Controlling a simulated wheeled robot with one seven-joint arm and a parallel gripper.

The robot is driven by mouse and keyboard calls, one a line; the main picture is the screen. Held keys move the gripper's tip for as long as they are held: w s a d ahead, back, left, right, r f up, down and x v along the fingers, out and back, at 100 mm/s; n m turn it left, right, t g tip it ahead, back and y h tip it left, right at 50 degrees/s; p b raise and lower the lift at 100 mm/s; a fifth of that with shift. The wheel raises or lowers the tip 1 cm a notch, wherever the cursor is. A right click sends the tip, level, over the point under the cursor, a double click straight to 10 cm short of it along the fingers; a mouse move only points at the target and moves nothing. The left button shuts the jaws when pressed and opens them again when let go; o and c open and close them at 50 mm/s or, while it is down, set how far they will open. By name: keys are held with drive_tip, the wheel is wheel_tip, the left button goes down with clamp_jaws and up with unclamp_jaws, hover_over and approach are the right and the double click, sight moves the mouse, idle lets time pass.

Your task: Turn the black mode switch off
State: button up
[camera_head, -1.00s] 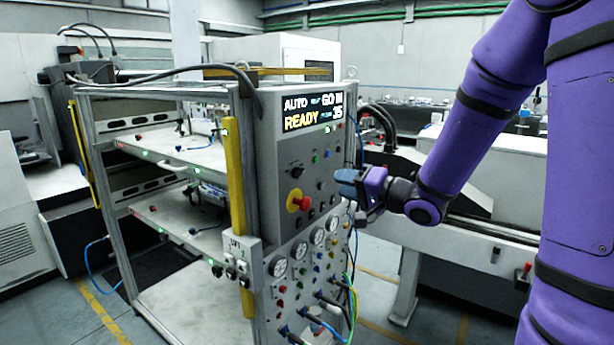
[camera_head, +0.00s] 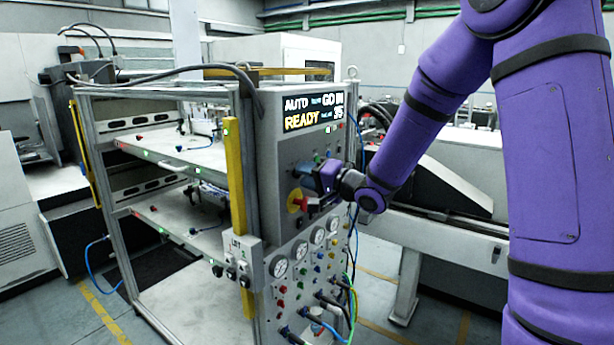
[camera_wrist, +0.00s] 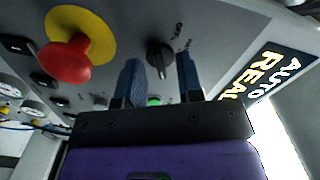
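The black mode switch (camera_wrist: 160,60) is a rotary knob on the grey control panel (camera_head: 272,140). In the head view my gripper (camera_head: 304,177) is close in front of the panel and hides the knob.
A red mushroom button (camera_wrist: 66,60) on a yellow disc is left of the fingers in the wrist view; it also shows in the head view (camera_head: 296,200). A lit display (camera_head: 313,112) is above. Gauges (camera_head: 299,250) and cables are below.

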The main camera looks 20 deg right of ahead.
drive_tip(key=shift+c, duration=0.2)
clamp_jaws()
